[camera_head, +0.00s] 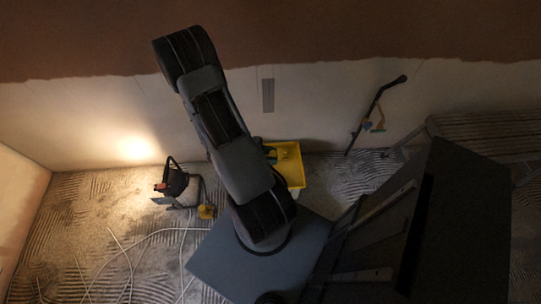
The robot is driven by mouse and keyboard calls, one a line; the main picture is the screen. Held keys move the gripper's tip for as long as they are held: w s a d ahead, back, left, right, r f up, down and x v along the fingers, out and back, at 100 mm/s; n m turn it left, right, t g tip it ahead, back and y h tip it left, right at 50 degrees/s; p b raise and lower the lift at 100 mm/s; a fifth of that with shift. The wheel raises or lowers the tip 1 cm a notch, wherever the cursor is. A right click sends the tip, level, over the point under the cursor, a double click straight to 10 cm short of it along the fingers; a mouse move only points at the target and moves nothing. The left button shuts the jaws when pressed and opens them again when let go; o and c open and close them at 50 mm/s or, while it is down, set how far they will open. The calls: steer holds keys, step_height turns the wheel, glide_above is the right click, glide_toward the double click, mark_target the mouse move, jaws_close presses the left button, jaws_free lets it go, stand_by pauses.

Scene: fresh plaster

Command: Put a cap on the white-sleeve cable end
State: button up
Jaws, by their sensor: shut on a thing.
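My gripper is not visible; my dark arm rises from my base across the middle of the view and may hide it. I cannot make out the white-sleeve cable end or a cap. Thin pale cables (130,255) curl over the floor at the lower left, but their ends are too small to identify. A yellow tray (297,176) stands by the wall, partly behind my arm, with a dark greenish thing in it. Any small parts in it cannot be told apart.
A work lamp (176,182) lights the wall at the left, with a small yellow thing (207,212) beside it. A long dark-handled tool (375,112) leans on the wall. A grey bench or trestle (485,130) stands at the right. A grey strip (268,95) is on the wall.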

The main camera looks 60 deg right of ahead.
steer(key=shift+r+p, duration=9.05)
steer(key=shift+r, duration=1.9)
step_height(320, 180, up, 29)
glide_above(270, 154)
steer(key=shift+d+f+p, duration=0.1)
steer(key=shift+p, duration=0.25)
